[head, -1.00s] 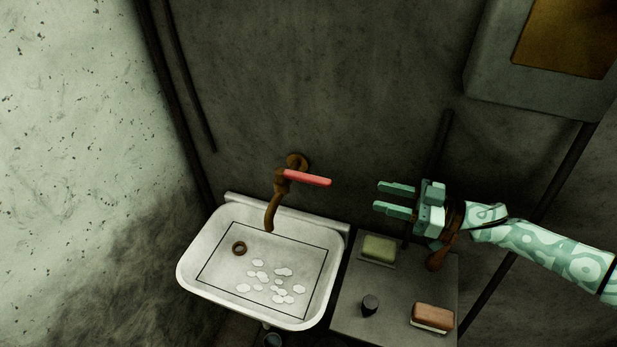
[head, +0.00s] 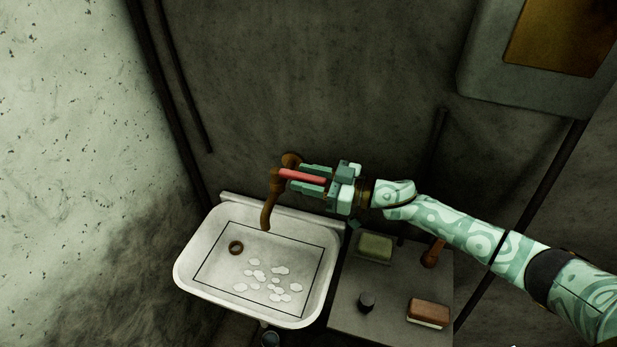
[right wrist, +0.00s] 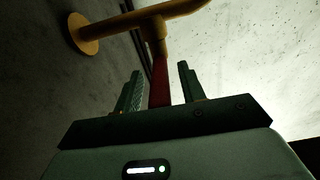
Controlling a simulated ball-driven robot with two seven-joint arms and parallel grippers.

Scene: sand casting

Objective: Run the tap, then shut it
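The tap (head: 267,205) is a rusty brown spout coming out of the wall over the white sink (head: 185,275). Its red lever handle (head: 300,176) points to the right. My right gripper (head: 308,178) is around the lever, one finger on each side. In the right wrist view, the red lever (right wrist: 159,82) stands between the two fingers (right wrist: 158,88), with visible gaps, so the gripper looks open. The tap body (right wrist: 155,30) shows above it. No water stream is visible from the spout. My left gripper is out of view.
A grey side table (head: 390,295) right of the sink holds a green soap block (head: 374,246), a small dark cylinder (head: 367,302) and a brown brush-like block (head: 428,312). White patches (head: 268,281) lie in the basin. A wall cabinet (head: 490,85) hangs upper right.

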